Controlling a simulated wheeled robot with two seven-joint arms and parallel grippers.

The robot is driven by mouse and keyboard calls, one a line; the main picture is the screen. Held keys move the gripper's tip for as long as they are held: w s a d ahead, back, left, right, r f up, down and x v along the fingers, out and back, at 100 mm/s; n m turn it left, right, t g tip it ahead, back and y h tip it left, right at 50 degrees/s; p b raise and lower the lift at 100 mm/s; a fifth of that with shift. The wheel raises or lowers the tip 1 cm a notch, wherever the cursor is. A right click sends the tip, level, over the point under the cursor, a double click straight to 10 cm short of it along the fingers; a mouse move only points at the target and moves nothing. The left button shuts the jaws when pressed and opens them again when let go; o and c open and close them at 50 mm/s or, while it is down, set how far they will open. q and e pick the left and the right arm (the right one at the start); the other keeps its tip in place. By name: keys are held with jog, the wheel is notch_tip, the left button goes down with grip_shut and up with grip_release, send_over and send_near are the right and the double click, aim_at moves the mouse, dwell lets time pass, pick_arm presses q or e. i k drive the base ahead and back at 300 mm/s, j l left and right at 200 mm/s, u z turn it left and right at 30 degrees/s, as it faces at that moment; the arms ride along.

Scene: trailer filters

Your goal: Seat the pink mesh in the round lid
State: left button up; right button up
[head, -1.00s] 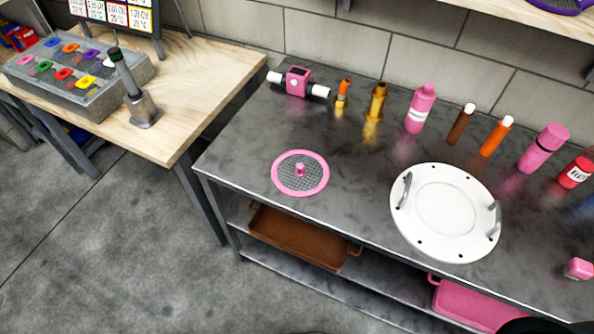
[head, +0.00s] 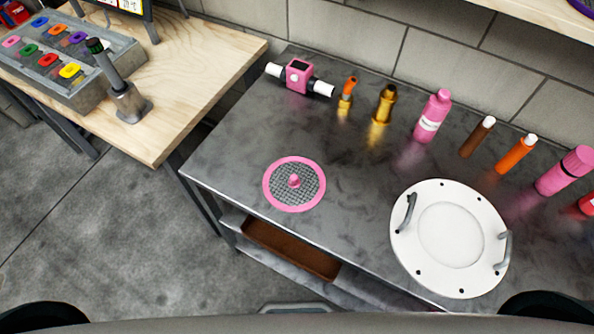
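The pink mesh (head: 312,197) is a round grey screen with a pink rim and a pink knob in its middle. It lies flat on the grey metal table, near its left front edge. The round lid (head: 398,237) is a white disc with a recessed round centre, two grey handles and small dark holes around the rim. It lies flat on the same table, to the right of the mesh and apart from it. Neither of my grippers shows in the head view. Only dark rounded parts, likely mine, show at the bottom corners.
Along the back of the metal table (head: 225,150) stand a pink valve device (head: 299,76), a brass fitting (head: 384,105), a pink bottle (head: 432,117) and several tubes. A wooden bench (head: 190,75) with a button panel adjoins on the left. A brown tray (head: 290,250) sits on the lower shelf. The tabletop around the mesh is clear.

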aim_at(444, 235)
jog(key=z, duration=1.5)
jog(key=u, duration=1.5)
jog(key=k+l+u, duration=0.15)
jog(key=k+u, duration=0.45)
jog(key=u, duration=0.15)
jog(key=l, duration=0.05)
